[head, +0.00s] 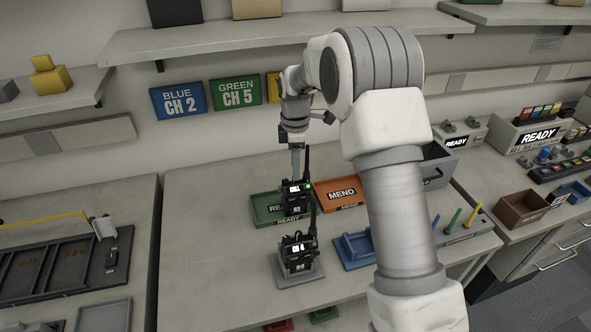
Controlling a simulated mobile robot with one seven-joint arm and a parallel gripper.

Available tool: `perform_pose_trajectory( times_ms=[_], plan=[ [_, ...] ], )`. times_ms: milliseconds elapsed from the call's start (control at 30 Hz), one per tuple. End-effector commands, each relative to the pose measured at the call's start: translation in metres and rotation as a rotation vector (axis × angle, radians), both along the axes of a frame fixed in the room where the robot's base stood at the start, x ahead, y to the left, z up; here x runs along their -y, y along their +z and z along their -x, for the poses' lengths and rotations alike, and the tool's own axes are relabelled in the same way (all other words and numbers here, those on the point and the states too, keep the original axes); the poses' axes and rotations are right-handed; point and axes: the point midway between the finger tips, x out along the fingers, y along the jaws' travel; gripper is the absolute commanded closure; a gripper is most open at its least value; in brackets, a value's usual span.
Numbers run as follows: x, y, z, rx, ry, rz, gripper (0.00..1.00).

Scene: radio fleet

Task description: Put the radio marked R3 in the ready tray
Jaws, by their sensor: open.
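A black radio (297,200) with a lit green light and a tall antenna stands upright at the right side of the green ready tray (262,222), apparently inside it. Its label is small and looks like R3, but I cannot read it surely. My gripper (296,175) is open directly above this radio, pointing down, with its fingertips at or near the radio's top. I cannot tell whether they touch it. A second black radio (298,252) stands in a grey holder (300,277) in front; its label is too small to read surely.
An orange mend tray (338,193) lies right of the ready tray. A blue holder (350,252) and a grey block with coloured pegs (460,232) stand further right. My forearm hides part of the table. The table's left side is clear. A shelf (230,40) overhangs behind.

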Motion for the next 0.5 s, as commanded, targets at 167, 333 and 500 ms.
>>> perform_pose_trajectory(
  times_ms=[167,333,500],
  plan=[
    [0.001,0.042,-0.001,0.006,0.0,0.0,0.51],
    [0.001,0.076,0.0,0.004,0.0,0.0,0.51],
    [0.0,0.096,0.0,0.002,-0.001,0.0,0.51]
  ],
)
